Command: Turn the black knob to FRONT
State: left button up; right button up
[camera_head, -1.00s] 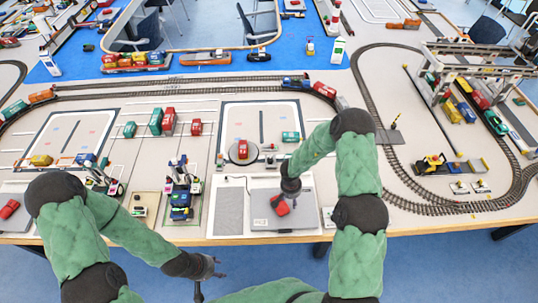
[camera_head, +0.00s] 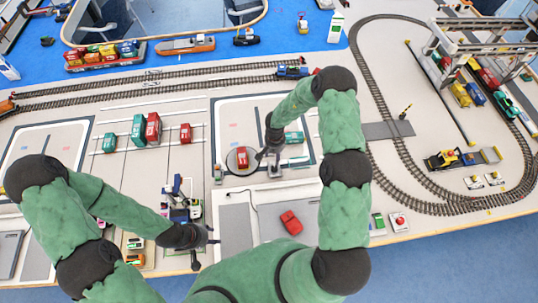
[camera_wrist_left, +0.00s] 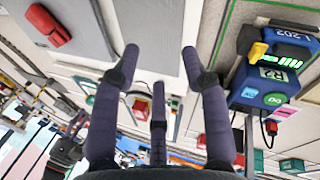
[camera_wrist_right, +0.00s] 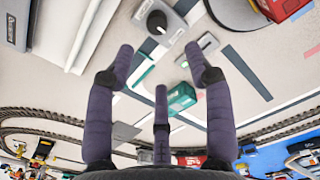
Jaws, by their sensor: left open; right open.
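The black knob (camera_wrist_right: 157,22) sits on a small grey box (camera_wrist_right: 165,30) at the top of the right wrist view. A white mark shows on the knob, but I cannot read any label. In the head view the grey box (camera_head: 274,171) is just below my right gripper (camera_head: 267,154), which partly hides it. My right gripper (camera_wrist_right: 160,60) is open and empty, with its fingers apart from the knob in its wrist view. My left gripper (camera_head: 205,241) is open and empty at the table's front edge, away from the knob. It also shows in the left wrist view (camera_wrist_left: 160,58).
A round turntable with a red block (camera_head: 242,158) is left of the grey box. A teal container (camera_head: 293,138) is close to its right. A red car (camera_head: 291,222) rests on a grey plate in front. A blue device (camera_wrist_left: 268,78) stands near my left gripper.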

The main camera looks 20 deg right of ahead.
aim_at(274, 167)
jog(key=f, duration=1)
jog(key=shift+s+f+b, duration=0.2)
jog(key=shift+f+b, duration=0.05)
jog(key=shift+b, duration=0.15)
grip_shut()
